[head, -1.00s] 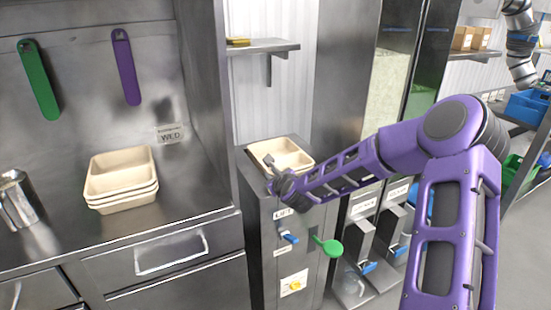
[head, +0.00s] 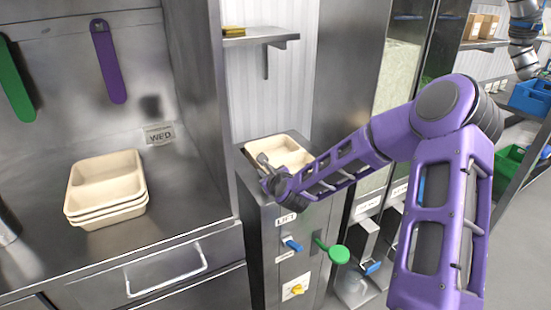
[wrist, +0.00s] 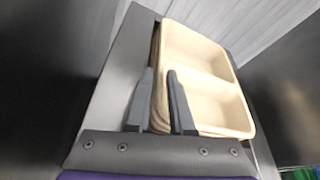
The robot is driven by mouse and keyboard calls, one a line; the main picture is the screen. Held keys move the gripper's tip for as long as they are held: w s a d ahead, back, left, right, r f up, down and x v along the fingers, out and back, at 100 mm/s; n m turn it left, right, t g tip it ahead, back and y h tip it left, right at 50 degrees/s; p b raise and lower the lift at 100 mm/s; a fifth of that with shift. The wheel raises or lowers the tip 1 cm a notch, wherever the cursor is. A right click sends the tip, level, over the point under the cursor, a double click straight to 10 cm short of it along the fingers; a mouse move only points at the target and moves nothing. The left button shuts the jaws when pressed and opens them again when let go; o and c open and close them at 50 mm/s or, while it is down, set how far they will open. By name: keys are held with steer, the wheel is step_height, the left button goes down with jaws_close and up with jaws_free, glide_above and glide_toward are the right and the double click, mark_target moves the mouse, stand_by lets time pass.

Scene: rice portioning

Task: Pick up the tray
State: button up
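A beige two-compartment tray (head: 292,147) lies on top of the steel stand labelled LIFT (head: 262,200). In the wrist view the tray (wrist: 200,50) shows its two compartments, with more stacked edges under its left rim. My gripper (head: 262,163) is at the tray's near left side. In the wrist view my gripper (wrist: 160,75) has its two grey fingers apart, one outside the left wall and one over the inside of the tray. The fingers look open around the wall; contact is not clear.
A stack of beige trays (head: 106,212) stands on the steel counter at the left. A steel partition stands between the counter and the stand. Blue and green levers (head: 330,250) stick out from the stand's front. A shelf (head: 258,35) hangs on the wall behind.

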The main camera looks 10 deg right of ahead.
jaws_close()
stand_by(1.5)
